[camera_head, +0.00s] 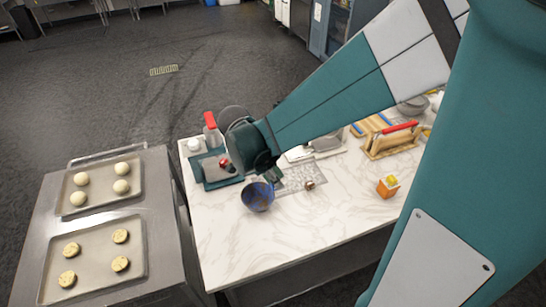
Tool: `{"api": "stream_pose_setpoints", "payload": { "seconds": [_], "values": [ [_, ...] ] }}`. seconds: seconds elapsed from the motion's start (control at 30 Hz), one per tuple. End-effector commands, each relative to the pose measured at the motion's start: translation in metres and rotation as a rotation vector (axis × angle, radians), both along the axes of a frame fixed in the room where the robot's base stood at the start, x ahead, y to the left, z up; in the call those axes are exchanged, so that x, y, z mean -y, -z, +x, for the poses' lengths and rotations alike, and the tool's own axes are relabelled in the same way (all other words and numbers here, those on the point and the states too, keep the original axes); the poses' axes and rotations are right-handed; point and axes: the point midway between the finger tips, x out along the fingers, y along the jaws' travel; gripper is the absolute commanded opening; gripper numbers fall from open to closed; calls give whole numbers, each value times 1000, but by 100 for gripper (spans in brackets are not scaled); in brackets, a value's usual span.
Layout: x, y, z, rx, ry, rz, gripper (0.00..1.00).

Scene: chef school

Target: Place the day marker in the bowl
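A blue bowl (257,197) sits on the white marble-topped table near its front left part. My gripper (269,172) is dark and hangs just above and behind the bowl. Its fingers are small and partly hidden by its own body, so I cannot tell whether they are open or shut, or whether they hold anything. I cannot pick out the day marker with certainty. A small orange and yellow block-like item (387,187) stands on the right part of the table, apart from my gripper. A small brownish round item (310,185) lies right of the bowl.
A dark teal tray or board (211,181) and a red-topped bottle (211,130) are at the table's left. A wooden rack (391,143) stands at the back right. Baking trays (95,265) with dough rounds fill a separate left table. The marble's front middle (310,225) is clear.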

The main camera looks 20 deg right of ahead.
Motion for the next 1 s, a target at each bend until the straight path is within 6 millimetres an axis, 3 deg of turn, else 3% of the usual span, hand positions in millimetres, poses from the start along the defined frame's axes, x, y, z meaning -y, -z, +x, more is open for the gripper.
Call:
{"api": "stream_pose_setpoints", "payload": {
  "seconds": [0.43,1.0],
  "values": [
    [-43,-12,42,0,31,-2,7],
    [-54,-10,50,0,40,-3,7]
  ]
}}
